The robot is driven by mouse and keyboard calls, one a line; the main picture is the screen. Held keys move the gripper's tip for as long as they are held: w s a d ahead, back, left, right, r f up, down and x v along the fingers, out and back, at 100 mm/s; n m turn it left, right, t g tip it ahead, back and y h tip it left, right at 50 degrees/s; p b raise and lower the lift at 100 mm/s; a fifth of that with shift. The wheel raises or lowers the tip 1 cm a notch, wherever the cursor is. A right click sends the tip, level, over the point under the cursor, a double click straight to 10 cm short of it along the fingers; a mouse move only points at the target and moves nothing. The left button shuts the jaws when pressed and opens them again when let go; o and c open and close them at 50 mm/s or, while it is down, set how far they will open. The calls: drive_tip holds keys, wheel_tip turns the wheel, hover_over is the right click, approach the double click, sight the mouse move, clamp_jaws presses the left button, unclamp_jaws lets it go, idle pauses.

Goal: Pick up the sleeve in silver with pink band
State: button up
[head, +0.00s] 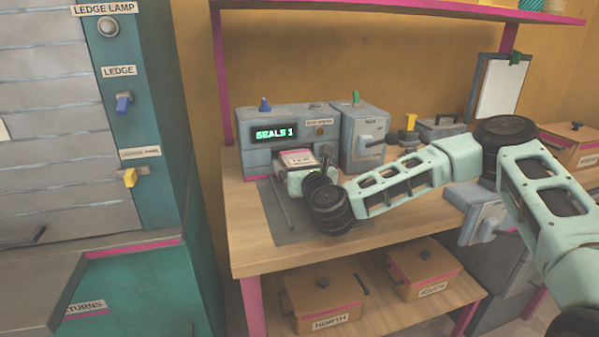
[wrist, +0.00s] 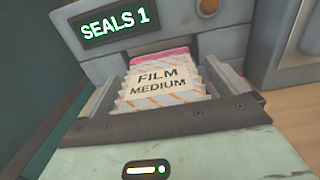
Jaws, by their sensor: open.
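A packet labelled "FILM MEDIUM" (wrist: 158,84), pale with orange diagonal stripes, lies in front of the sealing machine. A pink band (wrist: 163,57) shows at its far edge. I cannot tell whether the band belongs to this packet or to a sleeve behind it. In the head view the pale, pink-edged top of the packet (head: 297,157) shows just beyond my gripper (head: 303,178). In the wrist view my gripper (wrist: 172,90) is open, with a finger on either side of the packet. I cannot tell whether the fingers touch it.
The grey sealing machine (head: 262,128) reads "SEALS 1" and stands close behind my gripper. A grey box with a green knob (head: 362,138) stands to its right. A dark mat (head: 283,222) lies on the wooden bench (head: 265,256). Lidded boxes stand on the lower shelf.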

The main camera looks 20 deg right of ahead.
drive_tip(key=c, duration=1.3)
drive_tip(key=shift+r, duration=0.1)
